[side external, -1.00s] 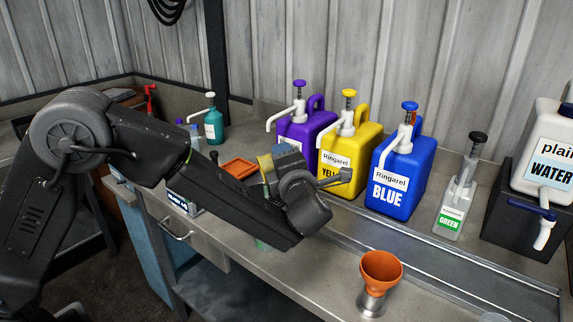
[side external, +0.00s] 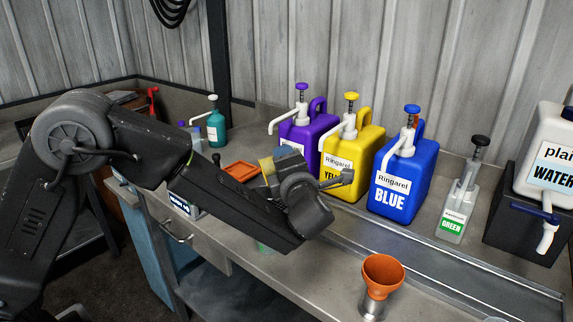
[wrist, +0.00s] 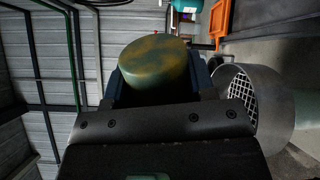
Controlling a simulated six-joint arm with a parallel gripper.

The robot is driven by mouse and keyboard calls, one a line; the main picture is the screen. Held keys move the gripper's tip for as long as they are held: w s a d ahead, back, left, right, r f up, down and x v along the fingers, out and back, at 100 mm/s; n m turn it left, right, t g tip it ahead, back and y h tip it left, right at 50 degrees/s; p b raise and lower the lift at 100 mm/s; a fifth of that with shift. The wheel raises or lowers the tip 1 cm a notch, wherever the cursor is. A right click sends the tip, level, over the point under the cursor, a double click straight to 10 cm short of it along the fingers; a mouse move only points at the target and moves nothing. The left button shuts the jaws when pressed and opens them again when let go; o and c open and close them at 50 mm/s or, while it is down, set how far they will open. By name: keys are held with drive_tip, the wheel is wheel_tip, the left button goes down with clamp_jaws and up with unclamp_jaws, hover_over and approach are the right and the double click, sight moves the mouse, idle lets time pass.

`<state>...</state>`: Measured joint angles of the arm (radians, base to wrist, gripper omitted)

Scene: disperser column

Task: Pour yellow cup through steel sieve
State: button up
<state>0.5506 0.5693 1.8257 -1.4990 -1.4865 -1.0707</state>
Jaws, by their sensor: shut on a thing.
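My gripper (wrist: 157,78) is shut on a round thing with a yellow-green, brown-mottled face, which I take for the yellow cup (wrist: 155,62). I cannot tell if that face is its contents or its base. A yellow patch of the cup (side external: 267,169) shows beside my gripper in the side view; my arm hides the rest. The steel sieve (wrist: 232,88), a metal cylinder with a mesh, is just right of the cup in the wrist view, apart from it in the picture. My arm hides the sieve in the side view.
An orange tray (side external: 240,171) lies behind my arm. Purple (side external: 308,138), yellow (side external: 340,160) and blue (side external: 402,185) pump containers stand along the back. A clear green-labelled bottle (side external: 454,215) is to their right. An orange funnel (side external: 383,272) sits on a metal cup in front.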

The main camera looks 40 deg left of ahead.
drive_tip(key=shift+r, duration=0.1)
idle(0.3)
drive_tip(key=shift+r, duration=2.45)
